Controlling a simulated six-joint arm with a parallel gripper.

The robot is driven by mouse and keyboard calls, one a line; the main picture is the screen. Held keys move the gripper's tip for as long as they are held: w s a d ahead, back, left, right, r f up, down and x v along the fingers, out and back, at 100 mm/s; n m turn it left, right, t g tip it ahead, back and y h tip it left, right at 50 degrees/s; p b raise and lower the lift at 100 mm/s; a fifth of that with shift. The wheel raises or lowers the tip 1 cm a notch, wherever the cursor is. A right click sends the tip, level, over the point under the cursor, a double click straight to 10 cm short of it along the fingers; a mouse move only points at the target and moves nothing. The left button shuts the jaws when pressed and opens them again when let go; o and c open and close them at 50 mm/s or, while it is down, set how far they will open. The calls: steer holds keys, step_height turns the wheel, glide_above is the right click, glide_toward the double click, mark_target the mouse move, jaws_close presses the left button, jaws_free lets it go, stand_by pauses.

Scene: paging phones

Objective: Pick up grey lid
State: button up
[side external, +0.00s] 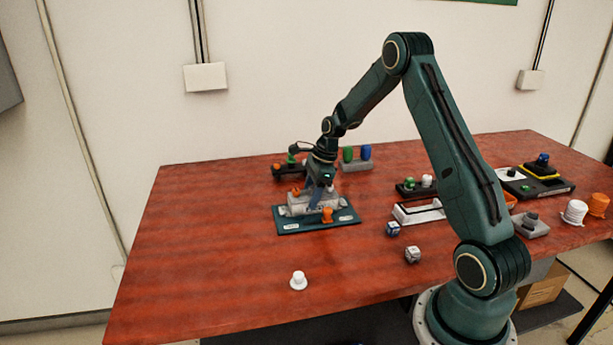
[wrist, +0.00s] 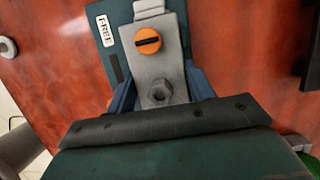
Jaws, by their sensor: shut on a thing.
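The grey lid (wrist: 153,68) shows in the wrist view as a long grey piece with a hex nut and a slotted orange knob (wrist: 148,40). The blue fingers of my gripper (wrist: 160,92) are shut on its two long sides. In the side view, my gripper (side external: 318,197) points down over the teal base plate (side external: 290,226), with the grey lid (side external: 298,205) between its fingers. The plate has a label reading FREE in the wrist view. I cannot tell whether the lid touches the plate. My gripper hides part of the lid.
A white knob (side external: 299,281) stands alone at the front. Green and blue cylinders (side external: 365,152) stand behind. The table's left side is clear.

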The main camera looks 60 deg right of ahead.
mark_target(311, 187)
steer(key=shift+r, duration=0.75)
steer(key=shift+c, duration=1)
step_height(311, 187, up, 18)
steer(key=shift+r, duration=0.25)
steer(key=c, duration=0.4)
